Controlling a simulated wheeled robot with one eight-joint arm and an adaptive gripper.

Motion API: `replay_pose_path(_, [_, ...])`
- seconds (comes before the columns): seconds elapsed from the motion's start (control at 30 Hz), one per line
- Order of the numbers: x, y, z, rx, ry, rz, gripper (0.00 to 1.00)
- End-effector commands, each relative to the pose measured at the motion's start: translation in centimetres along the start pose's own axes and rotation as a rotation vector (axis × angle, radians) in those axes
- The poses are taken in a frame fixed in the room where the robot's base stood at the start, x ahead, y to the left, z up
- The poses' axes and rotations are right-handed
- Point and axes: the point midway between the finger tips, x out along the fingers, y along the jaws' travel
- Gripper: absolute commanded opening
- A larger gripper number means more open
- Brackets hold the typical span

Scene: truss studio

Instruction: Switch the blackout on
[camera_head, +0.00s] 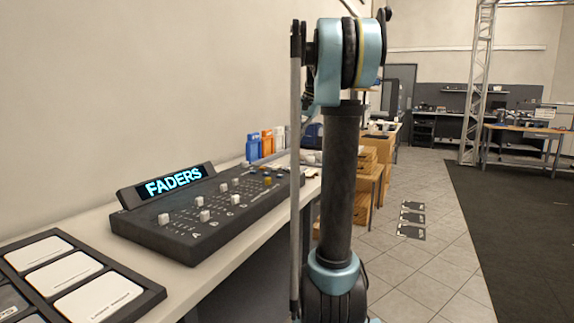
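A dark fader console (200,215) with a lit display reading "FADERS" (174,182) lies on the long bench at the left. Pale fader caps (204,216) stand at differing heights across its face, with letters along the front edge. A small yellowish control (267,181) sits near its far right end. I cannot make out which control is the blackout switch, or its state. My arm stands upright right of the console. My gripper does not show clearly; it is out of view or hidden behind the arm.
A dark tray with white panels (150,290) lies at the bench's near end. Blue, orange and white containers (266,143) stand beyond the console. Wooden drawers (370,170) and flat dark pieces on the floor (412,218) lie further back. The tiled floor at right is mostly clear.

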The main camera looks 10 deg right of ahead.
Motion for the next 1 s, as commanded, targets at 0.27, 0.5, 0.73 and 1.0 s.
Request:
replay_pose_path(0.27, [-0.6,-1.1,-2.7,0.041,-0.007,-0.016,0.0])
replay_pose_path(0.5, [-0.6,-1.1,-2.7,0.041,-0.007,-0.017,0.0])
replay_pose_path(0.73, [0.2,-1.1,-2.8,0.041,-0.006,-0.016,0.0])
replay_pose_path(1.0, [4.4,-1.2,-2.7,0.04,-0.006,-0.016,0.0])
